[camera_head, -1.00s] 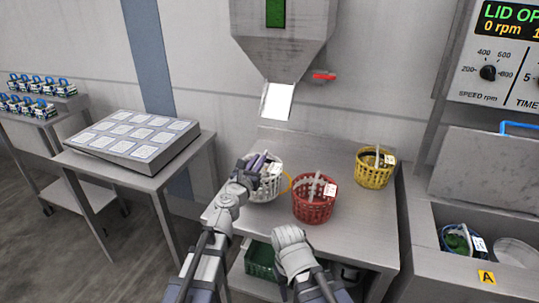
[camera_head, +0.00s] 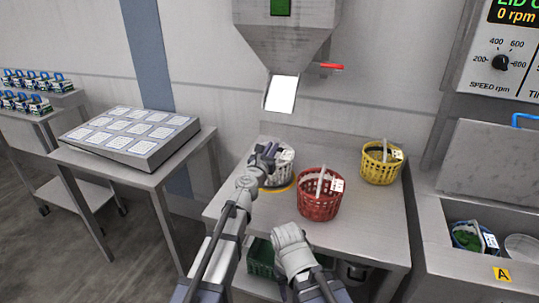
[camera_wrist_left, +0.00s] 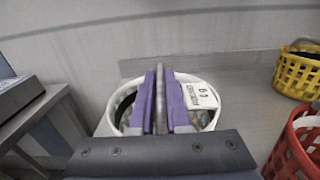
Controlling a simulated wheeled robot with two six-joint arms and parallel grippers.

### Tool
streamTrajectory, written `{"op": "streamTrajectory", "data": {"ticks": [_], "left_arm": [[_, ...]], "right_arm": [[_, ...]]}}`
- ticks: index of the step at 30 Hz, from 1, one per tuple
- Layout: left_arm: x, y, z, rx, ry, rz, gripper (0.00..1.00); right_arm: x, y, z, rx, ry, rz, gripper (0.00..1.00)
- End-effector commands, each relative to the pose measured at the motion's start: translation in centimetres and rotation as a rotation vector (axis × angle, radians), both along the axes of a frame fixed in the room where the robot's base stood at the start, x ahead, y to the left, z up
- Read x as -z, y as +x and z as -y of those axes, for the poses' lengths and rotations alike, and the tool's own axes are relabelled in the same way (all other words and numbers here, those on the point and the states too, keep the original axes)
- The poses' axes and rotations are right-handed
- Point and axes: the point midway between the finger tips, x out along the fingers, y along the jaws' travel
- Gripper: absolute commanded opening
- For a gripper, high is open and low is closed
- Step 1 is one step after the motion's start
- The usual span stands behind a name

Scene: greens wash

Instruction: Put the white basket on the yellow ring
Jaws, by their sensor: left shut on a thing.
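The white basket (camera_head: 284,171) is at the back left of the steel bench, under the hopper chute. My left gripper (camera_head: 264,156) is shut on its upright grey handle; in the left wrist view the purple fingers (camera_wrist_left: 160,100) clamp the handle above the white rim (camera_wrist_left: 112,112). The yellow ring (camera_head: 277,188) shows as a curve along the basket's lower front; the rest is hidden behind the basket and my arm. The basket looks over the ring, but I cannot tell if it rests on it.
A red basket (camera_head: 318,207) stands close at the right front of the white one. A yellow basket (camera_head: 380,165) stands further right. The hopper (camera_head: 285,45) hangs above. A table with a sloped panel (camera_head: 130,138) is on the left.

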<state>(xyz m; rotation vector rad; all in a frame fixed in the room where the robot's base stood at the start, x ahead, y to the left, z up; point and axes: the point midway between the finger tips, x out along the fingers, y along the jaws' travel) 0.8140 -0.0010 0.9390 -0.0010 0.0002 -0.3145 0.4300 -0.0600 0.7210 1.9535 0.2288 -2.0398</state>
Motion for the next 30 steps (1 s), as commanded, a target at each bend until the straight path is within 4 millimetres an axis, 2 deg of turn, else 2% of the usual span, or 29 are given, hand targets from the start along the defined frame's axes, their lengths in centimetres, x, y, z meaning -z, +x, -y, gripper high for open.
{"op": "streamTrajectory", "data": {"ticks": [11,12,19,30], "left_arm": [[0.49,-0.01,0.07,0.0,0.0,0.0,0.0],[0.41,-0.01,0.06,0.0,0.0,0.0,0.17],[0.35,-0.01,0.06,0.0,0.0,0.0,0.43],[0.08,-0.01,0.05,0.0,0.0,0.0,0.45]], "right_arm": [[0.49,0.0,0.0,0.0,0.0,0.0,0.5],[0.41,0.0,0.0,0.0,0.0,0.0,0.5],[0.35,0.0,0.0,0.0,0.0,0.0,0.5],[0.07,0.0,0.01,0.0,0.0,0.0,0.5]]}}
